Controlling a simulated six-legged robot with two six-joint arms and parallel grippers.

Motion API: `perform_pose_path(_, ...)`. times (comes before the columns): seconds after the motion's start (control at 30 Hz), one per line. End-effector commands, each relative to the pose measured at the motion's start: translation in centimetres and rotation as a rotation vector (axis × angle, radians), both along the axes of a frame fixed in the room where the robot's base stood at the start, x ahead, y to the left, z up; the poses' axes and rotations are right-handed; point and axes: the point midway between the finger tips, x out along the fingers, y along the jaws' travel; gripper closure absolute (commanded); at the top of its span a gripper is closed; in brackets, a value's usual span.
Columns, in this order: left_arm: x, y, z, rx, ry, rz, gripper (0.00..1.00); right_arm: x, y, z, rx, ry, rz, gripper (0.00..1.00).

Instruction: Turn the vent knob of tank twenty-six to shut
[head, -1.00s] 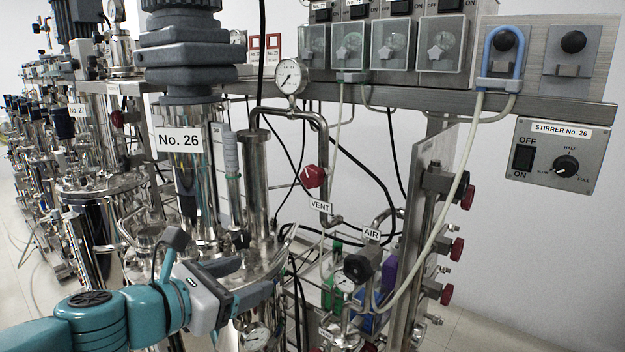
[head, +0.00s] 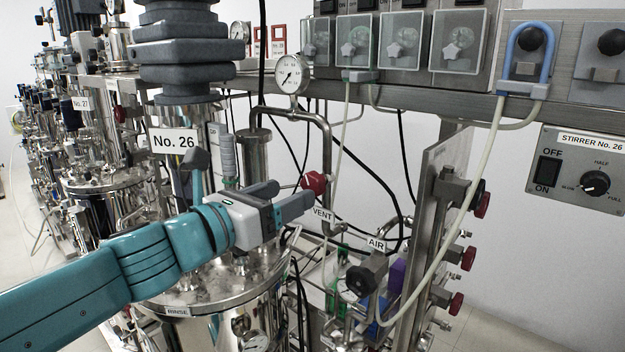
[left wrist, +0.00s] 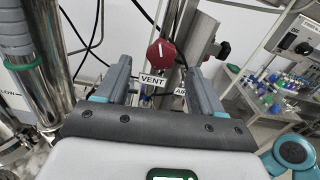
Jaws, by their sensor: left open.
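The red vent knob (head: 315,183) sits on the steel pipe just above the VENT label (head: 322,214), beside tank No. 26 (head: 177,142). Nothing is between the fingers. My right gripper is not seen.
A pressure gauge (head: 291,74) stands above the knob on the bent pipe. The AIR valve (head: 367,272) is below right, near a hanging pale hose (head: 468,180). Black cables hang behind. A steel post with red knobs (head: 457,303) stands right.

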Motion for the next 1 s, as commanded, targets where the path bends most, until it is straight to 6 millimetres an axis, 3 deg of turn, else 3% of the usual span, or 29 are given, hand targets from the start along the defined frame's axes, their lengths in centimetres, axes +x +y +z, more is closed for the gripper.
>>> perform_pose_path(0.1, 2.4, -1.7, 0.1, 0.000, 0.002, -0.002, 0.32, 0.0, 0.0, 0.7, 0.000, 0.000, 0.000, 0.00)
perform_pose_path(0.3, 5.1, -3.6, 0.1, 0.000, 0.001, -0.001, 0.32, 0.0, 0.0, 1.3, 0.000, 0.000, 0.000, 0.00)
perform_pose_path(0.73, 6.1, -4.2, 0.0, 0.001, -0.001, 0.001, 0.32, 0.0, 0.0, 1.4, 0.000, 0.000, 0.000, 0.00)
perform_pose_path(0.9, 6.1, -4.2, 0.0, 0.001, -0.001, 0.001, 0.85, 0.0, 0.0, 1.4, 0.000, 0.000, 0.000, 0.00)
perform_pose_path(1.0, 6.1, -4.2, 0.0, 0.001, -0.001, 0.001, 0.86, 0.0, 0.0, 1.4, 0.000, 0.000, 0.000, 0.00)
